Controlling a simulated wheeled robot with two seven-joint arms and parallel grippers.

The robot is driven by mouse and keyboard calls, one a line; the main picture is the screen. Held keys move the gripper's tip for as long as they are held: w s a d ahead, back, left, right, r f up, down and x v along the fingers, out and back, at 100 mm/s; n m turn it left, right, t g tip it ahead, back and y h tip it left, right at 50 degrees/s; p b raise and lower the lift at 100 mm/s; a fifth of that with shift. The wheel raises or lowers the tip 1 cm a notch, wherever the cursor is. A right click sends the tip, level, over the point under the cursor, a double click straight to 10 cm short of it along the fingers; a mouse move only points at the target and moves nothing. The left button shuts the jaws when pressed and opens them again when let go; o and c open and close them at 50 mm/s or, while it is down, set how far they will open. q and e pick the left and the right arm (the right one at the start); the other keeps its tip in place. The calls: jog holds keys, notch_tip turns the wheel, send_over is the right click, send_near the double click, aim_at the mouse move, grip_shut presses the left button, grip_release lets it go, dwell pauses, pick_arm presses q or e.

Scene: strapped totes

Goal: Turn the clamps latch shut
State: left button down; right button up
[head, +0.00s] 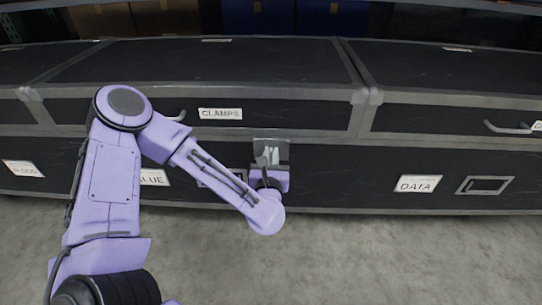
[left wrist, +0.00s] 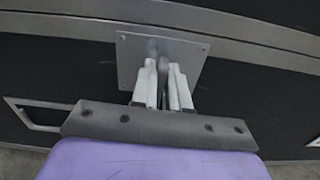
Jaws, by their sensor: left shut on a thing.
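The clamps case (head: 270,112) is a black case with grey edges and a white label reading CLAMPS (head: 220,114). Its latch shows as a grey metal plate (head: 271,143) on the front, below and right of the label. In the left wrist view the latch plate (left wrist: 187,46) has a thin turning piece (left wrist: 163,78) standing out from it. My left gripper (head: 268,158) is at the plate, and in the left wrist view its two pale fingers (left wrist: 162,88) are shut on that turning piece. The fingers hide part of the latch. My right gripper is not in view.
A DATA label (head: 418,184) and a recessed handle (head: 485,185) are at the lower right. A GLUE label (head: 154,177) is partly behind my left arm. Another black case (head: 455,75) stands to the right. The concrete floor (head: 370,255) in front is clear.

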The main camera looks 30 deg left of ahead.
pick_arm(q)
jog(key=shift+r+m+p, duration=0.1)
jog(key=shift+m+p, duration=0.2)
jog(key=shift+m, duration=0.2)
jog(key=shift+d+m, duration=0.1)
jog(key=shift+m, duration=0.4)
jog(key=m+p, duration=0.2)
jog(key=shift+m, duration=0.3)
jog(key=m+p, duration=0.1)
jog(key=m, duration=0.1)
jog(key=shift+w+d+m, duration=0.1)
jog(key=shift+m, duration=0.3)
jog(key=shift+f+m+p, duration=0.2)
jog(key=shift+m+p, duration=1.45)
jog(key=shift+m, duration=0.85)
jog(key=shift+f+m+p, duration=0.2)
jog(key=shift+m+p, duration=1.4)
jog(key=shift+m, duration=0.9)
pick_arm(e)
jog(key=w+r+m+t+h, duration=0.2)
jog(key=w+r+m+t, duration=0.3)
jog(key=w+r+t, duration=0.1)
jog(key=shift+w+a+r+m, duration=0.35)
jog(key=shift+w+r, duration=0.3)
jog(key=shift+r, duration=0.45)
